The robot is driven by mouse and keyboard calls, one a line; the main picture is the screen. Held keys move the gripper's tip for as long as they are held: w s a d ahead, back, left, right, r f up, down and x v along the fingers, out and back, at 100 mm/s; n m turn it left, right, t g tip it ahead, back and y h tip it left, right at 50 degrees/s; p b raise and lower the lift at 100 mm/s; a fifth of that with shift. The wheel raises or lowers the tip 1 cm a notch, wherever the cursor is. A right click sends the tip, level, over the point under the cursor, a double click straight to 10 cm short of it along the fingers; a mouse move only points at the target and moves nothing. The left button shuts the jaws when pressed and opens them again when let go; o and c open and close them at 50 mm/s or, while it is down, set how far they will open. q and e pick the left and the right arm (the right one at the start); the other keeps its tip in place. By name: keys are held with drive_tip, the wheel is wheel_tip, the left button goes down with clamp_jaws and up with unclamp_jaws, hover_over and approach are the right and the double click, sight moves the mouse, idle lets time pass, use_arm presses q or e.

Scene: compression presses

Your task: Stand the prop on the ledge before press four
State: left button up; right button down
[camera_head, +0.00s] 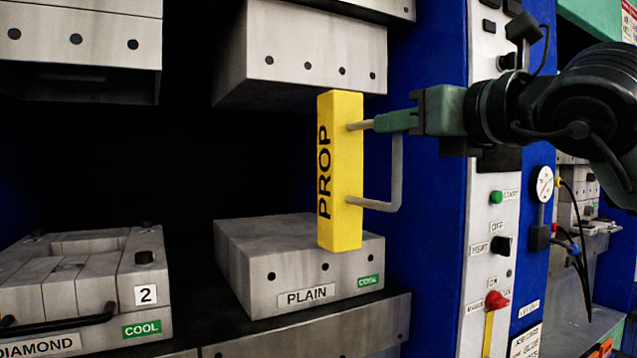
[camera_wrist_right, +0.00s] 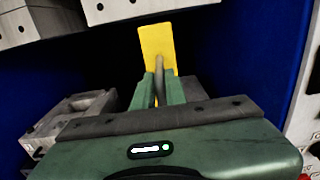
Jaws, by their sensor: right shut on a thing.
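The yellow prop (camera_head: 341,172) is an upright block lettered "PROP" with a grey side handle. It is held in front of the block labelled PLAIN (camera_head: 303,267) and the upper block (camera_head: 300,50), and overlaps both in the head view. I cannot tell whether it touches either. My right gripper (camera_head: 390,121) is shut on the top bar of the handle. In the right wrist view, the green fingers (camera_wrist_right: 160,90) close on the handle, with the prop (camera_wrist_right: 158,50) beyond them. My left gripper is not in view. No press is seen marked four.
A mould labelled DIAMOND (camera_head: 75,275), tagged 2 and COOL, sits at the left. A blue post (camera_head: 425,200) and a control panel (camera_head: 490,230) stand at the right. The gap between the upper and lower blocks is dark.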

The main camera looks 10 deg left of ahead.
drive_tip(key=b+v, duration=0.3)
drive_tip(key=v, duration=0.4)
drive_tip(key=shift+r, duration=0.15)
idle(0.4)
drive_tip(key=shift+s, duration=0.1)
idle(1.2)
